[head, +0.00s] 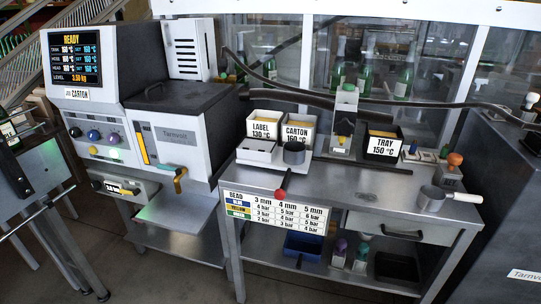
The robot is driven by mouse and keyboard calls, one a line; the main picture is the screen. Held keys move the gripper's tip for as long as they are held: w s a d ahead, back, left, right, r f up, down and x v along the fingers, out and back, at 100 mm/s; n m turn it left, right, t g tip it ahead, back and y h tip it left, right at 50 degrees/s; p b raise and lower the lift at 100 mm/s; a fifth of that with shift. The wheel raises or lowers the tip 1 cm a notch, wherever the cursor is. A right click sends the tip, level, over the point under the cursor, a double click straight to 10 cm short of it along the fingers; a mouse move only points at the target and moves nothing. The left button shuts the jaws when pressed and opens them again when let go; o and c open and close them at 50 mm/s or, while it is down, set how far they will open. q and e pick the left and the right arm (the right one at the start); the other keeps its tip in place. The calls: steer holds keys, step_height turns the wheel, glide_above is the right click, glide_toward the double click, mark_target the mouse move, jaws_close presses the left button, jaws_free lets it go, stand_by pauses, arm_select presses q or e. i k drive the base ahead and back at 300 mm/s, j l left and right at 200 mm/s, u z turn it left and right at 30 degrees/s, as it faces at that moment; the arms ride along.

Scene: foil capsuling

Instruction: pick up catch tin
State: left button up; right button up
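A small round metal tin (431,198) with a pale handle pointing right stands upright on the right end of the steel bench (350,184). It looks like the catch tin, but it carries no readable label. A smaller dark grey round cup (294,153) stands in front of the CARTON bin, by the white box. Neither of my grippers shows in the head view.
Bins marked LABEL (263,128), CARTON (298,133) and TRAY (382,143) stand along the bench's back. An orange-topped knob (454,160) is behind the tin. A melter (170,110) stands left. The bench's front middle is mostly clear.

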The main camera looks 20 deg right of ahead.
mark_target(294, 153)
steer(key=i+j+z, duration=0.1)
steer(key=i+z, duration=0.15)
steer(key=z, duration=0.25)
steer(key=i+j+z, duration=0.25)
steer(key=z, duration=0.2)
steer(key=i+j+z, duration=0.1)
steer(key=i+j, duration=0.15)
steer(key=i+j+z, duration=0.15)
steer(key=j, duration=0.35)
steer(key=i, duration=0.1)
